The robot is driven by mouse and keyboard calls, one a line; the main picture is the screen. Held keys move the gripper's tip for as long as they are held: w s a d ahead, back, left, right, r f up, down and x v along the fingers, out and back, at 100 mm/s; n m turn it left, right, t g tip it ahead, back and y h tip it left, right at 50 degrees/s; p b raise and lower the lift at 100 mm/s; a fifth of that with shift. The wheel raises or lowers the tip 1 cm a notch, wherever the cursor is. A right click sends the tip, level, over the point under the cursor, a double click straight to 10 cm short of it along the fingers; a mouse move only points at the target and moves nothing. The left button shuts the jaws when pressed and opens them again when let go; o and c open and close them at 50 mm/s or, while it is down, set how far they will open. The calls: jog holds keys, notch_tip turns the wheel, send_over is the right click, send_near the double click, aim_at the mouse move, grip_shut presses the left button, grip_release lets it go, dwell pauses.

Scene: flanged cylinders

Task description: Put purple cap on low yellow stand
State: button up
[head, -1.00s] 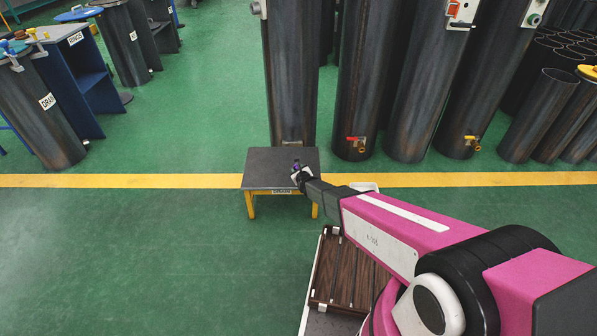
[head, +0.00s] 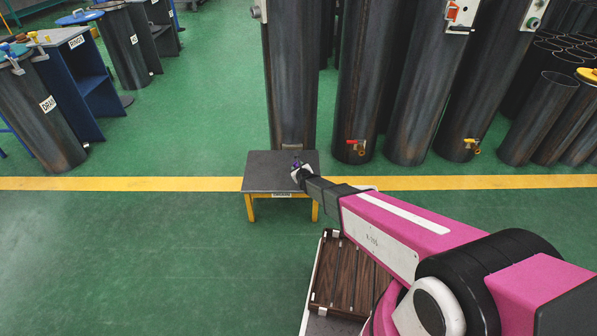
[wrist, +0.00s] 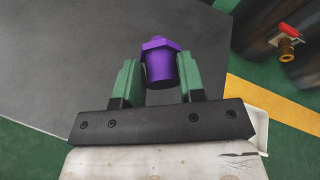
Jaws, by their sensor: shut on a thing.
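The purple cap (wrist: 161,66) is between the two green fingers of my gripper (wrist: 160,78) in the wrist view. My gripper is shut on it. The low yellow stand (head: 265,170) has a dark grey top and yellow legs. In the head view my gripper (head: 298,172) is over the right part of the stand's top, with the cap (head: 296,163) a small purple spot at its tip. The dark top (wrist: 60,60) fills much of the wrist view behind the cap. I cannot tell whether the cap touches the top.
A tall dark cylinder (head: 290,80) stands right behind the stand. More cylinders with red and yellow valves (head: 357,145) stand to the right. A yellow floor line (head: 120,183) runs past the stand. The green floor (head: 130,260) at left front is clear.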

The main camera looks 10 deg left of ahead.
jog(key=shift+f, duration=0.1)
jog(key=shift+f, duration=1.8)
grip_shut()
jog(key=shift+c, duration=0.8)
grip_release()
jog(key=shift+f, duration=0.15)
jog(key=o, duration=1.1)
jog(key=shift+f, duration=0.1)
